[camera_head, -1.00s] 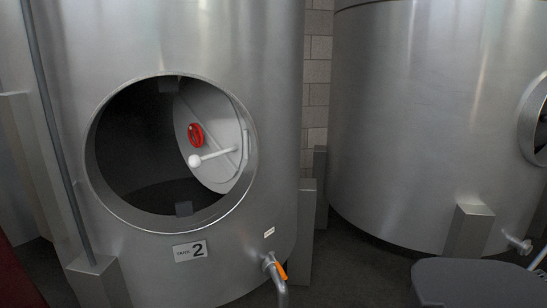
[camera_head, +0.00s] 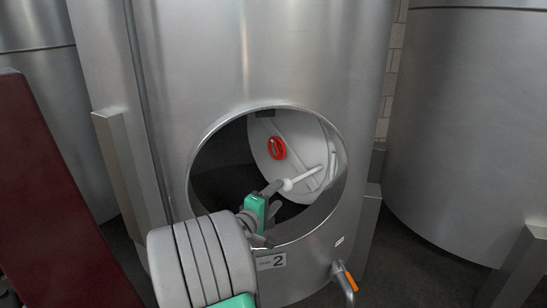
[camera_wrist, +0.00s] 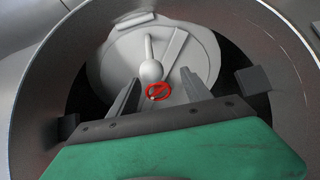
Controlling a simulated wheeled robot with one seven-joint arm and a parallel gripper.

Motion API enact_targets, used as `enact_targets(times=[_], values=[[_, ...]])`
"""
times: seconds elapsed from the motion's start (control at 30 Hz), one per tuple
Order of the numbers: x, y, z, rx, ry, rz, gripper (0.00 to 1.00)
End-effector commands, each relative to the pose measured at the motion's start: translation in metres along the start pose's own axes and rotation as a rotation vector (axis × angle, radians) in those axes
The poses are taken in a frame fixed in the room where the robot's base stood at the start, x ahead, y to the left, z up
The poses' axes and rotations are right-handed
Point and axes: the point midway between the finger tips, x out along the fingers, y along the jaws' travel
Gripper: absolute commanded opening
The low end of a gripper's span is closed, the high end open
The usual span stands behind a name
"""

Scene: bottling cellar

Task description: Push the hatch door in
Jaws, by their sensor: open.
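The hatch door (camera_head: 306,150) is a pale round plate inside the round opening of the steel tank marked 2 (camera_head: 240,60). It stands inward of the rim (camera_head: 196,190), towards the right side. It carries a red handwheel (camera_head: 277,148) and a white bar ending in a ball knob (camera_head: 287,184). My gripper (camera_head: 270,196) is at the opening, by the knob, with its fingers apart. In the wrist view the door (camera_wrist: 190,55) lies ahead, with the knob (camera_wrist: 151,70) and handwheel (camera_wrist: 158,91) appearing between my fingers (camera_wrist: 160,88). I cannot tell whether anything touches.
A valve with an orange handle (camera_head: 347,280) sticks out below the opening at the right. Dark blocks sit on the rim in the wrist view (camera_wrist: 253,80). Another steel tank (camera_head: 455,130) stands at the right. A dark red panel (camera_head: 50,190) stands close at left.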

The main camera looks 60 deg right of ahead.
Motion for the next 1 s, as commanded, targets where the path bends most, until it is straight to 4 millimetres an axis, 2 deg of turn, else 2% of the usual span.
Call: enact_targets(times=[0.07,0.17,0.4,0.5,0.8,1.0], values=[[0.008,0.011,0.006,-0.041,-0.012,0.039,0.57],[0.019,0.012,0.006,-0.049,-0.013,0.048,0.57],[0.064,0.013,0.004,-0.045,-0.007,0.046,0.57],[0.076,0.013,0.004,-0.045,-0.007,0.045,0.57],[0.083,0.014,0.005,-0.042,-0.007,0.045,0.57],[0.083,0.014,0.005,-0.042,-0.007,0.045,0.41]])
